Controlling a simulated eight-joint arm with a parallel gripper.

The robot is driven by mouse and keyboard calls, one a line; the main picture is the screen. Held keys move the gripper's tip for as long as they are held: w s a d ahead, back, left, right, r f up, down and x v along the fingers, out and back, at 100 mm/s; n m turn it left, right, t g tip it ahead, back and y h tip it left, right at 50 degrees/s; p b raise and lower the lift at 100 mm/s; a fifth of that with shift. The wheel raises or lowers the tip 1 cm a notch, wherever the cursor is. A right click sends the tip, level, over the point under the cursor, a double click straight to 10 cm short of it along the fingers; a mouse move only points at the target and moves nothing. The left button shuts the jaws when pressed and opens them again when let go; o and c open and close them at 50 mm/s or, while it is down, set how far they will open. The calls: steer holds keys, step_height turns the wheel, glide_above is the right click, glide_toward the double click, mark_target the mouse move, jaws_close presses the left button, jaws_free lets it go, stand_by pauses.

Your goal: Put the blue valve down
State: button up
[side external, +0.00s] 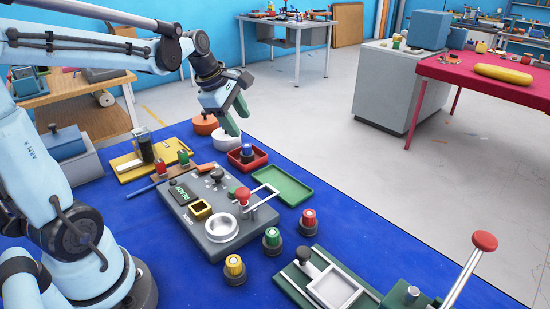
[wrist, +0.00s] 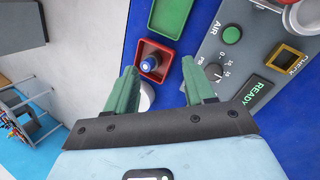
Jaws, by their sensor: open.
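The blue valve (side external: 247,149), a small blue-capped piece with a pale band, stands in a red square tray (side external: 262,163) on the blue mat. In the wrist view the blue valve (wrist: 149,64) shows inside the red tray (wrist: 141,46), near the gap between my fingers. My gripper (side external: 238,122), with green fingers, is above and just behind the tray in the side view. In the wrist view my gripper (wrist: 160,70) is open, with nothing between its fingers. The valve is apart from both fingers.
A green tray (side external: 281,186) lies beside the red tray. The grey panel (side external: 210,222) with a red-knobbed handle is close by. Orange (side external: 204,124) and white (side external: 222,137) round pieces are near my gripper. Several colour-capped knobs (side external: 234,267) stand at the front.

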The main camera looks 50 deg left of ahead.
steer(key=s+d+m, duration=0.2)
steer(key=d+m, duration=0.2)
steer(key=m, duration=0.3)
steer(key=s+d+f+m+t, duration=0.1)
steer(key=s+d+m, duration=0.2)
steer(key=m, duration=0.4)
steer(key=s+d+f+m+t, duration=0.1)
steer(key=s+d+m, duration=0.2)
steer(key=d+m, duration=0.2)
steer(key=shift+s+d+f+m, duration=0.1)
steer(key=shift+f+m, duration=0.05)
steer(key=shift+m, duration=0.4)
steer(key=shift+d+f+m, duration=0.1)
steer(key=shift+m, duration=0.45)
steer(key=shift+s+d+f+m, duration=0.15)
steer(key=shift+s+m, duration=0.05)
steer(key=shift+m, duration=0.35)
steer(key=shift+s+d+f+m, duration=0.1)
steer(key=shift+s+d+m, duration=0.1)
steer(key=shift+m, duration=0.35)
